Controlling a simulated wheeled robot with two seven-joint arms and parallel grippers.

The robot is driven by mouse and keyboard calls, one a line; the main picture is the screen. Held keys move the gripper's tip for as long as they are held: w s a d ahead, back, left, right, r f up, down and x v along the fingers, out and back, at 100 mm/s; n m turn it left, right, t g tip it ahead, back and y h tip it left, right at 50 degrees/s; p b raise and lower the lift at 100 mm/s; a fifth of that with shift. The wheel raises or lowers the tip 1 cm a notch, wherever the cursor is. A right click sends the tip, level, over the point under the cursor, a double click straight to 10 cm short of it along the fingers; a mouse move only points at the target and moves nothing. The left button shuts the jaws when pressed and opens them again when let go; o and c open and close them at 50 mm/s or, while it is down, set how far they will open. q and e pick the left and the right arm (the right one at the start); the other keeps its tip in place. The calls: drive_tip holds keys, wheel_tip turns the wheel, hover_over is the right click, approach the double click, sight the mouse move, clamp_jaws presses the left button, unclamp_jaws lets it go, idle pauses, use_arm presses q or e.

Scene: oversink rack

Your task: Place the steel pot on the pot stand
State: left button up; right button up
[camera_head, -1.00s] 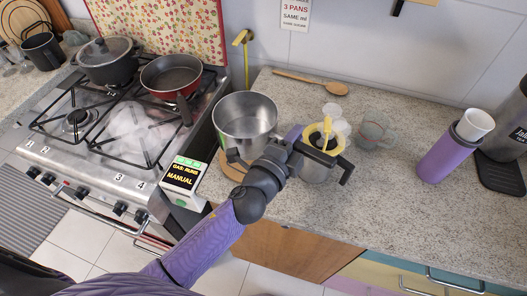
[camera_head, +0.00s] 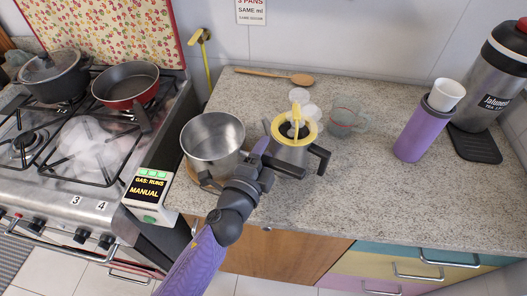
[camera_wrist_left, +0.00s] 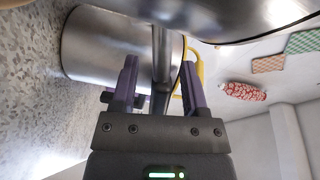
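The steel pot (camera_head: 213,140) is upright and open-topped, at the counter's left end beside the stove. A round wooden board (camera_head: 192,172), likely the pot stand, shows at its lower left edge; the pot hides the rest, and I cannot tell whether the two touch. My left gripper (camera_head: 262,156) is right of the pot, between it and a steel jug. In the left wrist view, the gripper (camera_wrist_left: 160,85) has its fingers apart on both sides of a steel bar, seemingly a handle, with gaps showing. The pot's dark curved side (camera_wrist_left: 220,15) fills the top there. My right gripper is not in view.
The steel jug (camera_head: 290,154) with a yellow rim stands close right of the gripper. Clear cups (camera_head: 346,118), a wooden spoon (camera_head: 275,75) and a purple bottle (camera_head: 418,132) are on the counter. A sign box (camera_head: 150,197) stands left of the pot. The right-front counter is clear.

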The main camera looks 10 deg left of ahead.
use_arm(q)
drive_tip(key=b+v, duration=0.1)
drive_tip(key=v, duration=1.1)
drive_tip(key=shift+r, duration=0.15)
